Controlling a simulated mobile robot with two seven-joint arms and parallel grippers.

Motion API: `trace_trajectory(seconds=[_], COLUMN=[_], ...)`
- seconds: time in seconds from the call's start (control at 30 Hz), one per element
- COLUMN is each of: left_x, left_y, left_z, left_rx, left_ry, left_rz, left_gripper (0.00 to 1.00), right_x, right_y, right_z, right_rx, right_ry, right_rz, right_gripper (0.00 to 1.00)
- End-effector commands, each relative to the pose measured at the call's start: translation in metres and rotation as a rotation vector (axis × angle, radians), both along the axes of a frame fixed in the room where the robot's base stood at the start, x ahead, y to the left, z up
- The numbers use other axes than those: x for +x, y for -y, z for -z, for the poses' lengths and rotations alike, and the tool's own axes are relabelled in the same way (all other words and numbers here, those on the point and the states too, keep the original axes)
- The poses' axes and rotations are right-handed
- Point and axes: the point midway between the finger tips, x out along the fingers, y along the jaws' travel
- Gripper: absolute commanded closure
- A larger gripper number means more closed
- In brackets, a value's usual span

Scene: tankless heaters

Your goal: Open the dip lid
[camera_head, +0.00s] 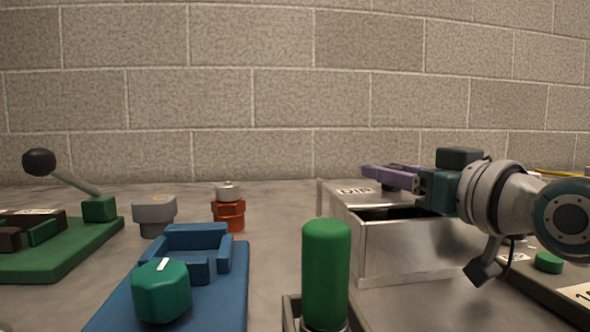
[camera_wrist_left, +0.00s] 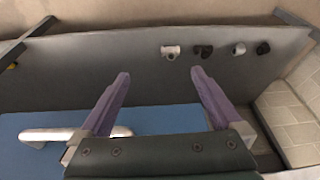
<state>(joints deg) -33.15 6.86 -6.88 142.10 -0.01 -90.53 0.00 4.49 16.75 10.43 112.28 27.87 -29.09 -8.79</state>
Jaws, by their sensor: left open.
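The metal dip box (camera_head: 425,249) stands right of the middle in the head view. Its lid (camera_head: 345,196), marked "DIP", lies over the back left of the top. A dark opening shows along the front of the top. My right gripper (camera_head: 378,173) reaches in from the right with its purple fingers at the lid's far right side. The fingers overlap in this view, so contact and jaw gap are unclear. My left gripper (camera_wrist_left: 160,76) is open and empty in the left wrist view, and is out of the head view.
A green cylinder (camera_head: 326,270) stands close in front of the box. A blue fixture with a green knob (camera_head: 161,290) and an orange part (camera_head: 229,215) are to its left. A green lever base (camera_head: 55,250) is at far left. A panel with a green button (camera_head: 548,262) is at right.

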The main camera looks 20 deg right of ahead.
Motion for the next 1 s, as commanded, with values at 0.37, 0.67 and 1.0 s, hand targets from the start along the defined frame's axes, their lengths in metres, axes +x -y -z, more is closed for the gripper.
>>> trace_trajectory(seconds=[0.37,0.67,1.0], left_x=[0.0,-0.001,-0.001], left_y=[0.0,0.0,0.0], left_z=[0.0,-0.006,-0.011], left_rx=[0.0,0.0,0.0], left_ry=[-0.001,-0.002,-0.003], left_rz=[0.0,0.0,0.0], left_gripper=[0.0,0.0,0.0], right_x=[0.0,-0.031,-0.085], right_y=[0.0,0.001,0.002], right_z=[0.0,0.0,0.001], right_rx=[0.0,-0.002,0.0], right_ry=[-0.001,-0.004,-0.004], right_rz=[0.0,0.0,0.0], right_gripper=[0.36,0.36,0.36])
